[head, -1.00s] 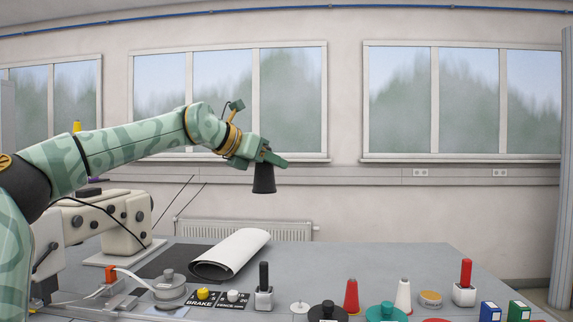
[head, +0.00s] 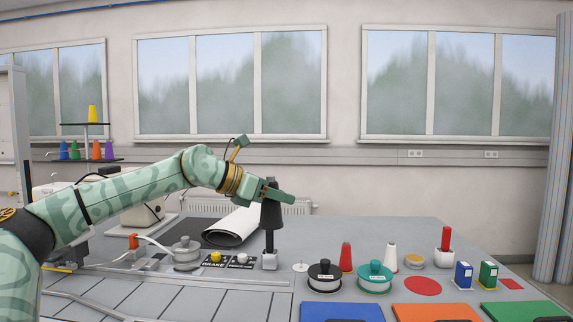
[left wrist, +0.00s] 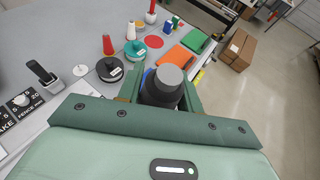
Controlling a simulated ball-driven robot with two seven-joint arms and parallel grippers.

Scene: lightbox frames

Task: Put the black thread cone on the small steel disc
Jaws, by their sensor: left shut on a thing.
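The black thread cone (head: 271,214) hangs upright, wide end down, in my left gripper (head: 277,194), which is shut on it. In the left wrist view the cone (left wrist: 163,92) shows from above with a grey top, between the fingers of the left gripper (left wrist: 165,90). The small steel disc (head: 300,267), with a thin pin standing up from it, lies on the table to the right of and below the cone in the head view. It also shows in the left wrist view (left wrist: 80,71), left of the cone. My right gripper is in neither view.
A black-handled lever (head: 270,246) stands left of the disc, directly below the cone in the picture. Black (head: 325,277) and teal (head: 375,278) spools, a red cone (head: 346,258) and a white cone (head: 391,258) stand to the right. Coloured trays (head: 342,312) line the front.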

